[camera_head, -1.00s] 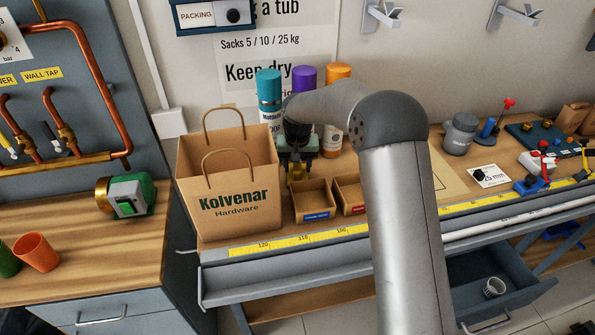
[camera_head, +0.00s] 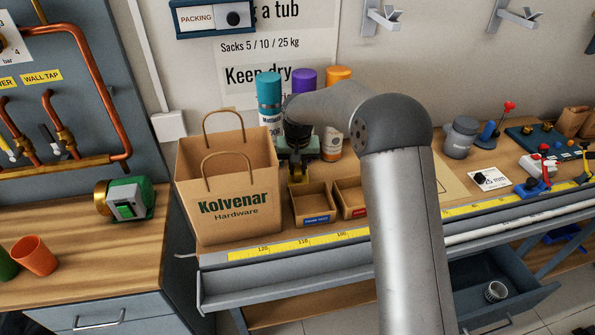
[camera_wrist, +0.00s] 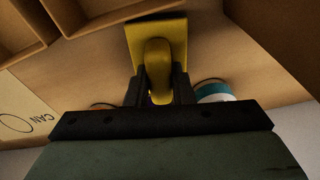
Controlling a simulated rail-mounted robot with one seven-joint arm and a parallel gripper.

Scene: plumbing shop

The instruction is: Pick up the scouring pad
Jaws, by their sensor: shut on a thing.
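The scouring pad (camera_wrist: 174,34) is a yellow square with a rounded yellow grip on it, in the wrist view. My gripper (camera_wrist: 158,78) is shut on this grip, with one dark finger on each side. In the head view my gripper (camera_head: 298,168) is behind the small open bins, right of the paper bag, and a bit of the yellow pad (camera_head: 297,177) shows below it. I cannot tell whether the pad touches the bench top.
A Kolvenar paper bag (camera_head: 230,205) stands close on the left. Two small cardboard bins (camera_head: 313,205) are in front. Several bottles, one teal-capped (camera_head: 269,95), stand behind. My arm hides part of the bench.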

